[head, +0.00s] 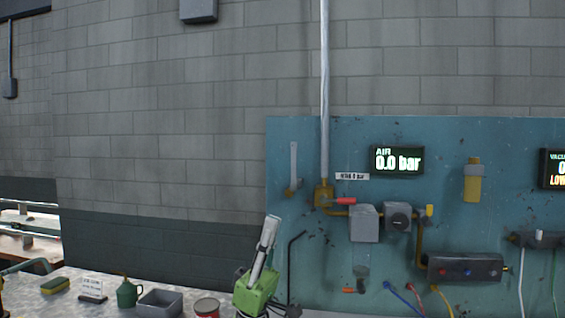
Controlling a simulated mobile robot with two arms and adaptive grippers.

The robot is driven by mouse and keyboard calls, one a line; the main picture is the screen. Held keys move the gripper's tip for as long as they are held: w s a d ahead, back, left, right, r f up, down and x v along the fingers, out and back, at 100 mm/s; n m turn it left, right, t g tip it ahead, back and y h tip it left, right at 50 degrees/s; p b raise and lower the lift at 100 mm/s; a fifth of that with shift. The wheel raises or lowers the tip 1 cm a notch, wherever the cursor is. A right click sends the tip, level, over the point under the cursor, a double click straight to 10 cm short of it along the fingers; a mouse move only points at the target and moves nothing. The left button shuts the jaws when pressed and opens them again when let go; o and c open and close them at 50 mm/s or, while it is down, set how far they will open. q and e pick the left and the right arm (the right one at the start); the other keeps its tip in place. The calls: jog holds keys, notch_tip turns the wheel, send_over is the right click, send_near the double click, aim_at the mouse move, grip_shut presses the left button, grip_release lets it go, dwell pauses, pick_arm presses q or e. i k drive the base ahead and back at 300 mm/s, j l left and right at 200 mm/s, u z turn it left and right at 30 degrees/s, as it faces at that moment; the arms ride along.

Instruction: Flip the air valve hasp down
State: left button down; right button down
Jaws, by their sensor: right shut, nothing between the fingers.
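The air valve hasp (294,164) appears to be the pale grey strip standing upright at the left of the teal panel, with a small brass piece at its foot. The brass air valve (323,194) sits to its right at the foot of the vertical pipe, with a red handle (345,202) pointing right. My right gripper (271,223) appears to be the green body with slim grey fingers pointing up. The fingers are shut and empty, below and left of the hasp and apart from it in the picture. My left gripper is out of view.
The teal panel (450,135) carries the AIR display (397,160) reading 0.0 bar and grey regulator boxes (364,223). A thin black bent rod (290,265) stands right of the gripper. A green can (127,294), grey tray (160,303) and red tin (206,307) stand on the bench.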

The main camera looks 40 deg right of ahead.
aim_at(294, 185)
jog(key=i+l, duration=0.9)
jog(key=l, duration=0.1)
